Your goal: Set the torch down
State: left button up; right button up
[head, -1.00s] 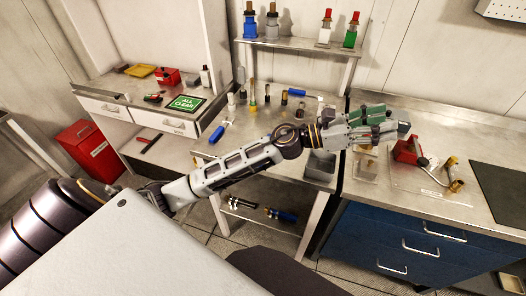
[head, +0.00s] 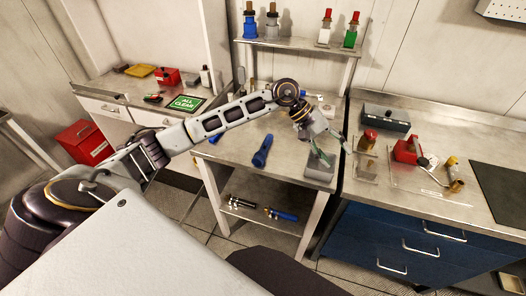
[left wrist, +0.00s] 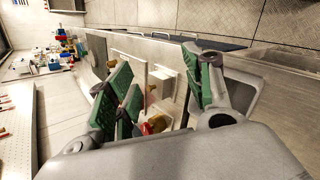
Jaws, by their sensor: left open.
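A blue torch-like object (head: 262,150) lies on the metal table, left of my left gripper and apart from it. A dark torch-like object (head: 240,203) and a blue one (head: 282,214) lie on the lower shelf. I cannot tell which one the task means. My right gripper is not in view.
On the right counter stand a dark grey box (head: 385,118), a red-topped item (head: 368,138), a red block (head: 407,150) and a brass fitting (head: 455,178). Bottles stand on the shelf above. My left arm hides part of the table's back. Its front left is clear.

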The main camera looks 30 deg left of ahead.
pick_arm(q)
jog(key=w+a+m+g+y, duration=0.1)
jog(key=a+y, duration=0.8)
jog(key=a, duration=1.5)
jog(key=w+r+m, duration=0.1)
jog(key=m, duration=0.1)
jog(key=shift+a+m+y, duration=0.25)
jog(key=shift+m+y, duration=0.05)
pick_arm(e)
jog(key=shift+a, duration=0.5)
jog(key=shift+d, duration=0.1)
